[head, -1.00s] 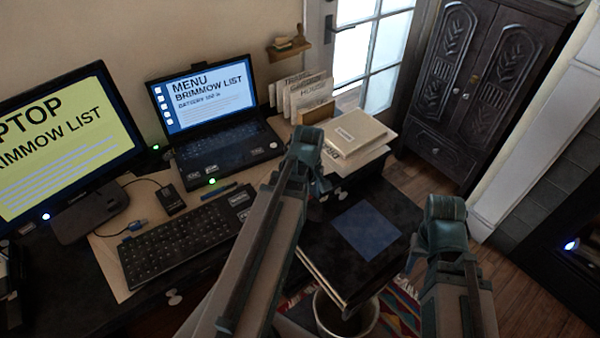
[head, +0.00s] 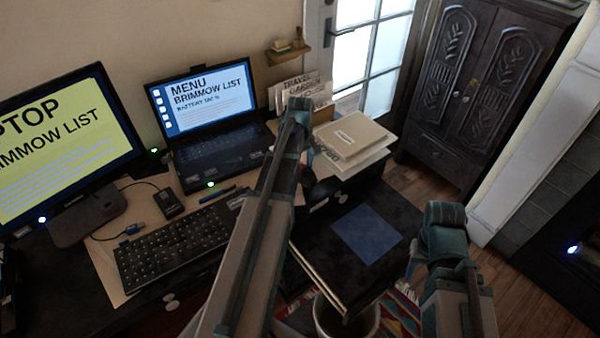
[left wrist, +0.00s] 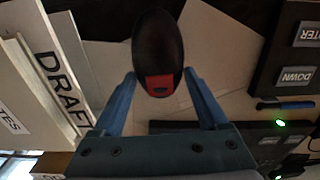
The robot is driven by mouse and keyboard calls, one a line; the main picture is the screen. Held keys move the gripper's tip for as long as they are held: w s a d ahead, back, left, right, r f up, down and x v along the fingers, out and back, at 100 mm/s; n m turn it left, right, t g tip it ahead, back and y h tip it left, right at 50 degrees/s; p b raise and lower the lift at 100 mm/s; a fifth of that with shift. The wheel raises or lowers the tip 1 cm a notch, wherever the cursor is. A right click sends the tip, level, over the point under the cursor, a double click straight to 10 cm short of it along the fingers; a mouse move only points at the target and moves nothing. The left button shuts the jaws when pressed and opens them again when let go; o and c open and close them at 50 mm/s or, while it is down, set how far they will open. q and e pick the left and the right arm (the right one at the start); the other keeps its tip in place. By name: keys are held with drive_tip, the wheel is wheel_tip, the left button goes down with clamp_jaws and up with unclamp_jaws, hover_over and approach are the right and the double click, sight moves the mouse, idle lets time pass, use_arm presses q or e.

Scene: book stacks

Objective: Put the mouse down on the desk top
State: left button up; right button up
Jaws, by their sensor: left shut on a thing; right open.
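The mouse (left wrist: 155,45), dark with a red patch, sits between the two blue fingers of my left gripper (left wrist: 158,78) in the left wrist view. The gripper is shut on it. In the head view a dark rounded shape, likely the mouse (head: 308,178), shows just right of my left forearm, which hides most of that gripper. The dark desk top (head: 65,292) lies below, partly covered by tan sheets. I cannot tell whether the mouse touches the surface. My right gripper (head: 416,258) is open and empty, low at the right, away from the desk.
A keyboard (head: 175,245), a laptop (head: 210,130) and a monitor (head: 65,150) crowd the left. Books and papers (head: 352,138) lie at the desk's right end. A black surface with a blue square (head: 366,233) and a bin (head: 335,318) stand in front.

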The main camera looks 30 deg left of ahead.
use_arm(q)
drive_tip(key=shift+w+a, duration=0.25)
drive_tip(key=f+b, duration=0.1)
drive_tip(key=f, duration=0.1)
drive_tip(key=f+b, duration=0.1)
drive_tip(key=b, duration=0.1)
drive_tip(key=shift+w+a+f+b, duration=0.15)
drive_tip(key=shift+w+f+b, duration=0.05)
drive_tip(key=shift+f+b, duration=0.15)
drive_tip(key=shift+f, duration=0.2)
drive_tip(key=o, duration=1.3)
drive_tip(key=shift+r, duration=0.1)
drive_tip(key=shift+r, duration=0.1)
wheel_tip(320, 180, up, 12)
drive_tip(key=p, duration=1.2)
drive_tip(key=shift+r, duration=0.1)
